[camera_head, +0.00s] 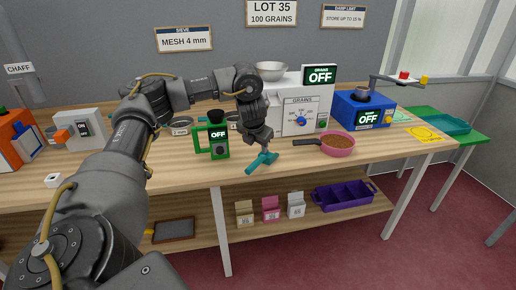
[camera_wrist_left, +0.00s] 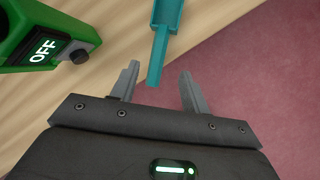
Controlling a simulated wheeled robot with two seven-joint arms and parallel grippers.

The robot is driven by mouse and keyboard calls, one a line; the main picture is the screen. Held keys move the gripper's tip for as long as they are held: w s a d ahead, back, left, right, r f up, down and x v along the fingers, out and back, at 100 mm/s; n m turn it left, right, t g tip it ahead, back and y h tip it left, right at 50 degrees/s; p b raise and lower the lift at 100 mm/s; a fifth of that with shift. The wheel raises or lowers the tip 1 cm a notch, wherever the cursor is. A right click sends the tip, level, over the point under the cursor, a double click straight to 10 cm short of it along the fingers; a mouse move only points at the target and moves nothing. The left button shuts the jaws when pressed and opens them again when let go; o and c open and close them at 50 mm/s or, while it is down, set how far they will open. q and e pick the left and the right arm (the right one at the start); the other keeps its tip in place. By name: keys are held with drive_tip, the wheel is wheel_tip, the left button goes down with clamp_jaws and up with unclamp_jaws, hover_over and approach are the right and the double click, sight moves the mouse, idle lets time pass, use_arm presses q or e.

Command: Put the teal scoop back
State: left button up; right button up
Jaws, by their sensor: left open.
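The teal scoop (camera_head: 262,163) lies near the front edge of the wooden table, close to the table's middle. In the left wrist view the scoop (camera_wrist_left: 161,45) has its handle pointing toward my jaws, and the handle end sits at the opening between the fingertips. My left gripper (camera_head: 264,146) is just above and behind the scoop, pointing down, open and holding nothing. Its two fingers (camera_wrist_left: 157,80) stand apart on either side of the handle's line. My right gripper is not in view.
A green device (camera_head: 212,140) reading OFF stands just left of my gripper. A purple divided tray (camera_head: 345,195) and small bags are on the lower shelf.

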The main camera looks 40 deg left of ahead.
use_arm(q)
drive_tip(key=shift+s+d+r, duration=0.15)
drive_tip(key=shift+s+r, duration=0.1)
drive_tip(key=shift+r, duration=0.25)
